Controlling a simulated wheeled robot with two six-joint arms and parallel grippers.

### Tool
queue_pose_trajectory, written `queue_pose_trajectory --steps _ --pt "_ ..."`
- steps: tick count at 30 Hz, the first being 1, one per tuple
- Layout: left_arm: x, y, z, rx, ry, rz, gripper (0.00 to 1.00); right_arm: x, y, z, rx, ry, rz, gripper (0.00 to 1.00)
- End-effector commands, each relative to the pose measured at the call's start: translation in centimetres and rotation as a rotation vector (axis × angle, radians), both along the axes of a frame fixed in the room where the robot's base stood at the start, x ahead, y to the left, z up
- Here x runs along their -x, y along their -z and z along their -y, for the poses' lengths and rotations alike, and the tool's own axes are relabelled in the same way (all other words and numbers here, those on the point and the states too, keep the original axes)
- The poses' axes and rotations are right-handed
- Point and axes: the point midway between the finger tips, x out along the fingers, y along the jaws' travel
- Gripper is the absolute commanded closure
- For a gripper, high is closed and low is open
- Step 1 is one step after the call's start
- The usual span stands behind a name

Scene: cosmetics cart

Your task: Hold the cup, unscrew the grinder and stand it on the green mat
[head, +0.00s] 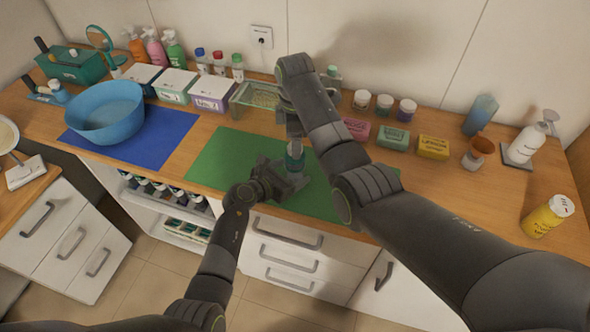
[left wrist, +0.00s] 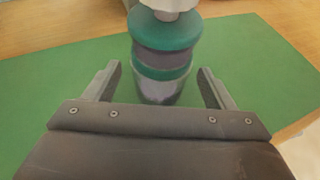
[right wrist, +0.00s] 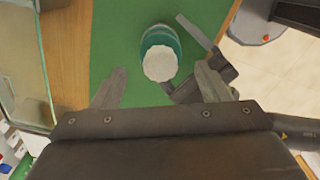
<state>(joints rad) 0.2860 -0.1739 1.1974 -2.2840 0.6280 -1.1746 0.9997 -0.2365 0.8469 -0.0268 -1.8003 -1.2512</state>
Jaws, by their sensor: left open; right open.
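The teal-banded grinder (head: 295,153) stands upright on the cup, over the green mat (head: 218,167). In the left wrist view the grinder's teal bands (left wrist: 165,32) sit above the greyish cup (left wrist: 160,92). My left gripper (head: 290,181) is open, low at the mat, with one finger on each side of the cup and gaps showing. My right gripper (head: 294,130) is open above the grinder and points down. In the right wrist view the grinder's pale top (right wrist: 160,66) lies ahead between the spread fingers. The cup is mostly hidden in the head view.
A blue bowl (head: 105,113) stands on a blue mat (head: 160,148) at the left. A glass tray (head: 255,97) and several jars and small boxes line the back. The green mat around the grinder is otherwise clear.

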Motion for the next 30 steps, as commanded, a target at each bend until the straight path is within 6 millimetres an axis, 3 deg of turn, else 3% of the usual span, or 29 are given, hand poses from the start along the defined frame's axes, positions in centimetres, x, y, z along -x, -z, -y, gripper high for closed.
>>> queue_pose_trajectory --steps 9,20,30 --pt "-1.6 0.8 1.3 0.000 0.000 0.000 0.23 0.0 0.0 0.0 0.000 0.000 0.000 0.31" --pt "-1.7 0.9 1.5 0.000 -0.001 0.000 0.23 0.0 0.0 0.0 0.000 0.000 0.000 0.31" --pt "-1.7 0.9 1.4 0.001 0.000 -0.001 0.66 0.0 0.0 0.0 0.000 0.000 0.000 0.31"
